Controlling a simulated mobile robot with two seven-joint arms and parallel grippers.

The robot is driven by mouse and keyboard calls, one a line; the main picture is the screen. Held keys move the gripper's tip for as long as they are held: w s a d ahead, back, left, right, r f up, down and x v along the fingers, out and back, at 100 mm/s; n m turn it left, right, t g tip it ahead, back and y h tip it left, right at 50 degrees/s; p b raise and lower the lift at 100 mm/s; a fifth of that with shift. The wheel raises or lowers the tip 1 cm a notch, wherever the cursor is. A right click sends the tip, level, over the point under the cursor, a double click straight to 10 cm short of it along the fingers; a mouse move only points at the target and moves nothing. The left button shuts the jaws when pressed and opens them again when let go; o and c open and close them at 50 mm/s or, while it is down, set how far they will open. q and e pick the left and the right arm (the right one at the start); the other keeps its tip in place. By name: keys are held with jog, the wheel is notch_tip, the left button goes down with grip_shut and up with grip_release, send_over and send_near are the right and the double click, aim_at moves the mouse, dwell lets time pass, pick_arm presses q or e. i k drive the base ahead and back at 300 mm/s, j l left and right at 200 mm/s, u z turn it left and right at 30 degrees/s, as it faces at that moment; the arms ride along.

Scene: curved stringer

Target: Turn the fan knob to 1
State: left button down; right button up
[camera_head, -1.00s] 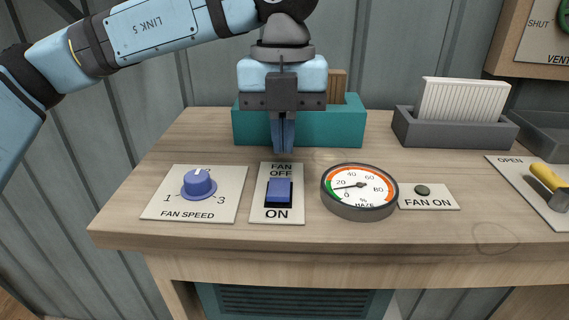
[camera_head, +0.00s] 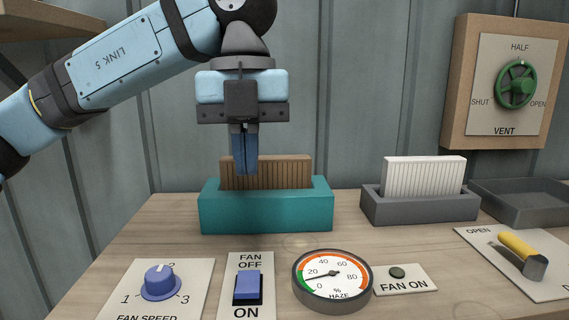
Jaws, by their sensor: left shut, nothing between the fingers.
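The fan knob (camera_head: 161,282) is blue-purple with a white mark and sits on the white FAN SPEED plate (camera_head: 191,300) at the lower left. The plate is labelled 1 at left, 2 at the top and 3 at right. The knob's mark points up, near the 2. My left gripper (camera_head: 244,174) points down with its blue fingers together and empty. It is above and to the right of the knob, apart from it, in front of the brown ribbed block. My right gripper is not in view.
A FAN OFF/ON switch (camera_head: 247,287), a haze gauge (camera_head: 333,282) and a dark FAN ON lamp (camera_head: 397,272) stand right of the knob. Behind are a teal holder (camera_head: 266,212) with a brown block (camera_head: 285,172) and a grey holder (camera_head: 420,208). A yellow-handled lever (camera_head: 518,245) is at right.

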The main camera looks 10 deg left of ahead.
aim_at(161, 283)
jog(key=k, duration=1)
